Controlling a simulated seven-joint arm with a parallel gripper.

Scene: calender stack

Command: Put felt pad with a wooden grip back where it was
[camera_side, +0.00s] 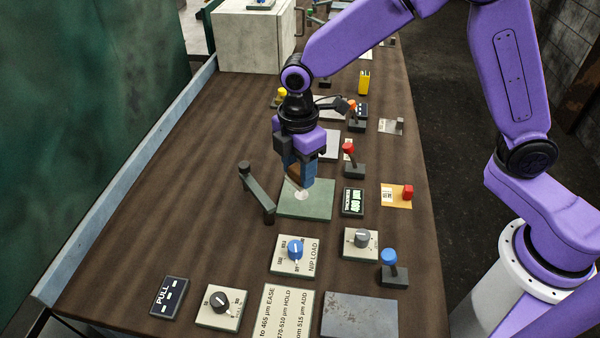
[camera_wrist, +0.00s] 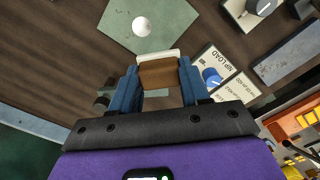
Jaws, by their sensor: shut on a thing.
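My gripper (camera_side: 300,178) is shut on the felt pad with a wooden grip (camera_wrist: 158,72). In the wrist view the brown wooden block sits between the blue fingers, with the white felt edge at its far side. In the side view only a brown sliver of the pad (camera_side: 292,172) shows beside the fingers. The gripper hangs over a green plate (camera_side: 318,207), which also shows in the wrist view (camera_wrist: 172,20). A white round spot or disc (camera_wrist: 141,26) lies on the plate, just beyond the pad. I cannot tell whether the pad touches the plate.
A dark lever (camera_side: 257,192) stands close left of the plate. A thickness display (camera_side: 353,201) and a red-topped lever (camera_side: 349,160) stand to the right. The NIP LOAD dial panel (camera_side: 296,256) lies in front. Bare brown bench (camera_side: 180,200) is free at the left.

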